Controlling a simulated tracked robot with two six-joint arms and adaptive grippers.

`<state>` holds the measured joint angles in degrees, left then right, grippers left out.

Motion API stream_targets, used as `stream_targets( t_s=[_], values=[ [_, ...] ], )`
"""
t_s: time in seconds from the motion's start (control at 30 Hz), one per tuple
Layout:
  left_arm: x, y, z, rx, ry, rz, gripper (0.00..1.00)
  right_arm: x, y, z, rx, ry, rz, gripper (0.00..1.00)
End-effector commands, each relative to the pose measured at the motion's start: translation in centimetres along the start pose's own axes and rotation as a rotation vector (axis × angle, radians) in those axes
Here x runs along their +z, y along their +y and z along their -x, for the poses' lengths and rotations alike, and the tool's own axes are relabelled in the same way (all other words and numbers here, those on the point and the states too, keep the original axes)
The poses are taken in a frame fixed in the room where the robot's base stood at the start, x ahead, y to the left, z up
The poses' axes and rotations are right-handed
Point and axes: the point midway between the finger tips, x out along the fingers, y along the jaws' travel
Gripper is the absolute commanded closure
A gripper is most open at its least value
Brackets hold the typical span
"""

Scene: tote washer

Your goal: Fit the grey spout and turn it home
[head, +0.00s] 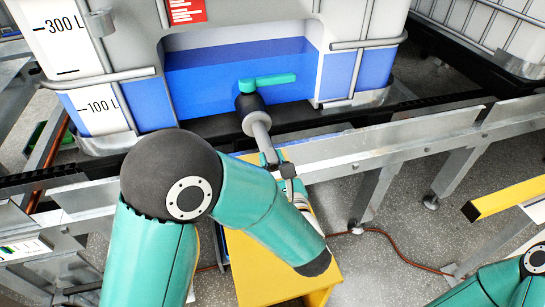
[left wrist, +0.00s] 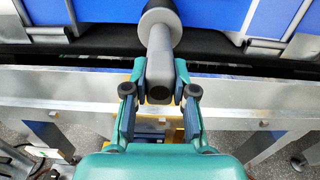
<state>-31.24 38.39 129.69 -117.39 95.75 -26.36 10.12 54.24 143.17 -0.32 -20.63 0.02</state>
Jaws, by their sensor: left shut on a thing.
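The grey spout (head: 261,132) has a round collar at its far end and a tube running toward me. Its collar meets the black valve outlet (head: 246,102) on the tank; I cannot tell whether it is seated. A teal lever (head: 267,82) lies sideways on top of the valve. My left gripper (head: 277,165) is shut on the spout's near end. In the left wrist view the fingers of the left gripper (left wrist: 160,88) flank the spout (left wrist: 160,62), with its open mouth between them. My right gripper is out of view; only part of that arm shows at lower right.
The caged tank (head: 340,75) with blue liquid stands behind a metal rail (head: 400,140). A yellow stand (head: 262,270) is below the spout, partly hidden by my left arm. A yellow bar (head: 505,195) juts in at right. An orange cable (head: 400,255) lies on the floor.

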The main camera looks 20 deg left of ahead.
Motion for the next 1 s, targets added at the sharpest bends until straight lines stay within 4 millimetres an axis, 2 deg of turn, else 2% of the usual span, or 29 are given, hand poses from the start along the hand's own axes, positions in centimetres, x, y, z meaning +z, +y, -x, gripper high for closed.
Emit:
stream_targets(
  t_s=[0.1, 0.13, 0.3, 0.5, 0.7, 1.0],
  values=[
    [0.24, -0.02, -0.01, 0.0, -0.001, -0.057, 1.0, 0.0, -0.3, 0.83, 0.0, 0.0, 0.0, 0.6],
    [0.06, -0.02, -0.01, 0.0, -0.001, -0.058, 0.71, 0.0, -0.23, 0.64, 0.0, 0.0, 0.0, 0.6],
    [0.0, -0.01, -0.01, 0.0, -0.001, -0.054, 0.45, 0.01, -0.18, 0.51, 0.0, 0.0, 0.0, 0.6],
    [0.0, -0.01, 0.0, 0.0, -0.001, -0.053, 0.45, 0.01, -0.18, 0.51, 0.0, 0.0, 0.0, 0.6],
    [-0.02, -0.01, 0.0, 0.0, 0.0, -0.053, 0.16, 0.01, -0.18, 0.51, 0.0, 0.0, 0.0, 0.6],
    [-0.01, -0.01, 0.0, 0.0, 0.0, -0.052, 0.16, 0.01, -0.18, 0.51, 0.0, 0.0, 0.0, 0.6]
  ],
)
